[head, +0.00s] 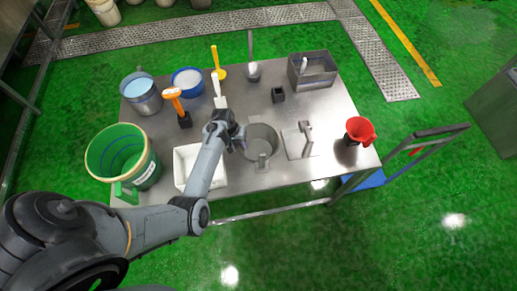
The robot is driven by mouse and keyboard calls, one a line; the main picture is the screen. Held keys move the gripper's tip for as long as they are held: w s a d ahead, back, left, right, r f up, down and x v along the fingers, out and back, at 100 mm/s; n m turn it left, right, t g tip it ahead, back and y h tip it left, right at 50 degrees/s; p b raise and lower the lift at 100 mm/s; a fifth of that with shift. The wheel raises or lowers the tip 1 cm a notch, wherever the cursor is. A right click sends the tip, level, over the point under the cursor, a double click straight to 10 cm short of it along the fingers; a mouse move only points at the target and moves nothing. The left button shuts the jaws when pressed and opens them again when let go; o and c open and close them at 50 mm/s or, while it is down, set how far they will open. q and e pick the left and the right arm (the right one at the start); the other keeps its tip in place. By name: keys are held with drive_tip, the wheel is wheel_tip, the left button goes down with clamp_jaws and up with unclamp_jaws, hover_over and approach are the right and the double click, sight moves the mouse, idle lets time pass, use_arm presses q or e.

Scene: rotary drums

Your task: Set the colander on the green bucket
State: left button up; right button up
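The green bucket (148,172) stands at the left front of the steel table, its open top facing up. A round grey metal vessel (263,135), which looks like the colander, sits in the middle of the table. My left gripper (241,142) is at this vessel's left rim. The gripper is small and dark here, and I cannot tell whether its fingers are apart or closed on the rim. My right gripper is not in view.
A white tray (182,172) lies under my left forearm, between bucket and vessel. Behind are a pail with blue contents (145,101), a blue bowl (187,81) and orange-handled tool (174,96). A red funnel-like vessel (360,130) stands at the right edge.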

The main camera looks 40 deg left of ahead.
use_arm(q)
drive_tip(key=shift+w+d+f, duration=0.1)
drive_tip(key=shift+d+f, duration=0.05)
drive_tip(key=shift+f, duration=0.5)
drive_tip(key=shift+c, duration=0.2)
clamp_jaws()
drive_tip(key=shift+r, duration=0.1)
